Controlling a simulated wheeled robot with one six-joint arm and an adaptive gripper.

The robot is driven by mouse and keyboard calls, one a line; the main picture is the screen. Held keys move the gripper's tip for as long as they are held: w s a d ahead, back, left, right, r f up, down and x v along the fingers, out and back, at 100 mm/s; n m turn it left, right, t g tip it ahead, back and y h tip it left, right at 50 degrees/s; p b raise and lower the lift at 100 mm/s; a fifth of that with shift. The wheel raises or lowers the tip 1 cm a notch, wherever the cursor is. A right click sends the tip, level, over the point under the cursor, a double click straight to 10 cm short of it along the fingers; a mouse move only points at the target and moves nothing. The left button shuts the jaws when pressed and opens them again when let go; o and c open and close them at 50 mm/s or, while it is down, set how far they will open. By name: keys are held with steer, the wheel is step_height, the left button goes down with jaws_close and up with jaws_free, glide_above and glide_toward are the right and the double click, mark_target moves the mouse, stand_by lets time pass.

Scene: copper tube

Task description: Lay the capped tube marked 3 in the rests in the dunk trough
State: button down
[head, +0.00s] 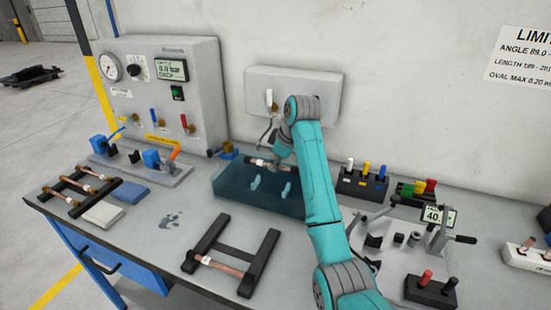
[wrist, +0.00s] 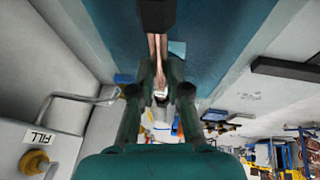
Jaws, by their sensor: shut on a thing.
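My gripper (wrist: 161,92) is shut on a copper tube (wrist: 157,50) with a white label; the number cannot be read. A dark block shows at the tube's far end in the wrist view. In the head view the tube (head: 259,162) lies roughly level above the back part of the dunk trough (head: 230,192), partly hidden by my gripper (head: 283,150). The trough is a blue-green see-through box. Two pale blue rests (head: 255,181) show in it, with no tube on them. The tube appears apart from the rests.
A black rack (head: 262,262) with a labelled tube (head: 220,265) stands in front of the trough. Another rack (head: 112,187) with several tubes is at left. The gauge panel (head: 205,90) and blue clamps stand behind. A black block with coloured handles (head: 350,186) is right of my arm.

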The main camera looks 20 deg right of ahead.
steer(key=shift+f, duration=3.6)
steer(key=shift+f, duration=0.3)
steer(key=c, duration=1.1)
jaws_free()
steer(key=shift+o, duration=0.2)
steer(key=shift+r, duration=0.1)
steer(key=v, duration=1.1)
steer(key=shift+s+r, duration=0.15)
steer(key=shift+r, duration=0.2)
steer(key=shift+s+d, duration=0.1)
